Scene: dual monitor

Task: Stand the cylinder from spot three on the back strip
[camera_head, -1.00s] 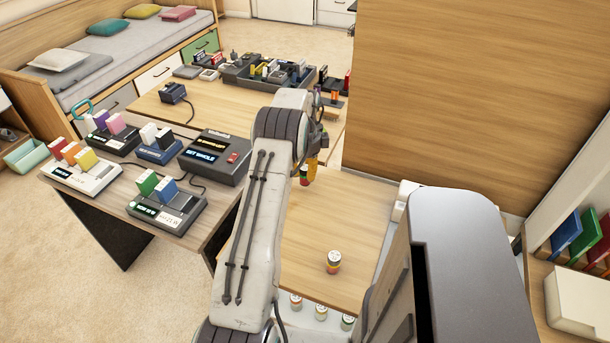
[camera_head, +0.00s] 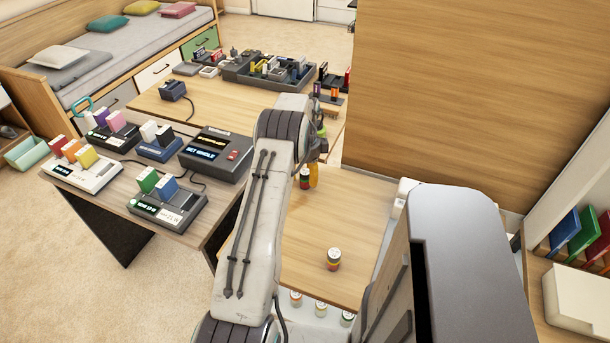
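A short banded cylinder (camera_head: 333,259) with a white top stands upright on the wooden table, near its front right. A second cylinder (camera_head: 305,178) with dark green and red bands and a pale top stands farther back, close beside my arm. My gripper (camera_head: 315,158) is just above and behind it, largely hidden by my arm. An orange-yellow part (camera_head: 313,176) shows below the gripper; I cannot tell if it is held. Finger opening is not visible. Several cylinders, one of them here (camera_head: 295,297), stand on a pale strip at the table's front edge. I cannot read the spot numbers.
A tall wooden panel (camera_head: 470,90) stands at the back right. A side desk (camera_head: 205,228) on the left holds devices with coloured blocks. A dark tray (camera_head: 268,72) of small items sits farther back. The table's middle around the front cylinder is clear.

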